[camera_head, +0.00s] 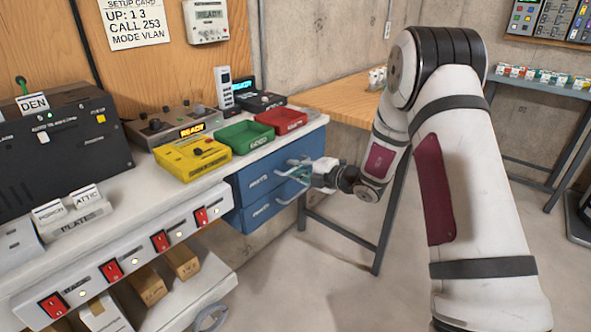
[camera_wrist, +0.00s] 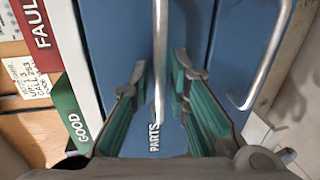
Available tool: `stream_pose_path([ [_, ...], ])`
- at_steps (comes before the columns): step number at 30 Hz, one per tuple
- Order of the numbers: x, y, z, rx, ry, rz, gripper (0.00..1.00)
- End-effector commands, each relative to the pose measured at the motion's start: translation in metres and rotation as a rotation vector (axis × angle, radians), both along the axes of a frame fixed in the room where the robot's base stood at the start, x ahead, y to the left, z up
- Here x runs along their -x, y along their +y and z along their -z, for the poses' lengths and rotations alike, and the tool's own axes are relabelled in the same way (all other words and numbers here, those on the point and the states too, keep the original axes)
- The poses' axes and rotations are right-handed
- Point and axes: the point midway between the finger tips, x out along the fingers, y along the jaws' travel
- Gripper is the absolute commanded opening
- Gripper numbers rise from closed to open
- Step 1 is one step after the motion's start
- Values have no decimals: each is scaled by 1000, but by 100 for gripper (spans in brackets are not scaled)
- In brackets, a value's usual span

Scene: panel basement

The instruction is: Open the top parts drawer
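The top parts drawer (camera_head: 258,181) has a blue front under the right end of the white bench. It looks shut, roughly flush with the blue drawer below it. Its metal bar handle (camera_wrist: 160,60) runs between my fingers in the wrist view, near the PARTS label. My gripper (camera_head: 297,174) is at this handle in the head view. The wrist view shows my gripper (camera_wrist: 160,95) open, with green-padded fingers on either side of the bar. A gap shows on each side, and I see no firm hold. The fingers partly hide the drawer front.
The lower drawer (camera_head: 262,212) has its own handle (camera_wrist: 270,55) close by on the right in the wrist view. Green (camera_head: 245,137) and red (camera_head: 281,121) trays sit on the bench above. A wooden table (camera_head: 345,101) stands behind my gripper. Floor in front of the drawers looks clear.

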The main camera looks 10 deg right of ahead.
Motion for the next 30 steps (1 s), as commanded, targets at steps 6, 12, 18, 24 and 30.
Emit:
stream_pose_path([
  [6,-1,0,0,0,0,1,16],
  [12,0,0,0,0,0,0,0],
  [18,0,0,0,0,0,1,0],
  [24,10,-9,-1,-2,1,3,0],
  [30,39,-31,-2,-3,2,7,0],
])
